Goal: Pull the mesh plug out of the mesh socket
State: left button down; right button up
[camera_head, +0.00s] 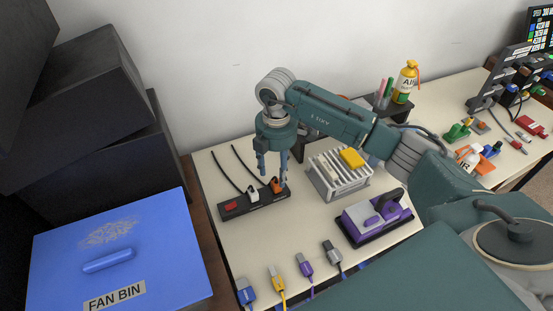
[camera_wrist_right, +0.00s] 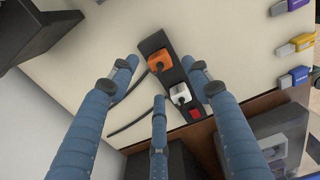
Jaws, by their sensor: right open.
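A black power strip (camera_head: 235,208) lies on the table and holds a white plug (camera_head: 253,195) and an orange plug (camera_head: 277,186), each with a black cable. Both plugs also show in the wrist view, the orange one (camera_wrist_right: 160,62) and the white one (camera_wrist_right: 180,95). I cannot read a mesh label, so I cannot tell which plug or socket is the mesh one. My right gripper (camera_head: 272,172) is open and empty, pointing down above the strip near the orange plug. In the wrist view its fingers (camera_wrist_right: 163,75) are spread apart. My left gripper is not in view.
A grey rack (camera_head: 325,188) with a yellow block (camera_head: 352,158) stands right of the strip, and a purple device (camera_head: 375,215) sits in front of it. Several coloured connectors line the front edge. A blue FAN BIN (camera_head: 150,235) stands at left.

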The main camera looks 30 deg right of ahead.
aim_at(276, 182)
notch_tip(276, 182, down, 6)
jog(key=shift+f+p, duration=0.25)
jog(key=shift+p, duration=0.15)
grip_shut()
jog(key=shift+r, duration=0.35)
jog(key=shift+r+p, duration=0.4)
jog(key=shift+p, duration=0.15)
jog(key=shift+r+p, duration=1.55)
jog(key=shift+r, duration=0.25)
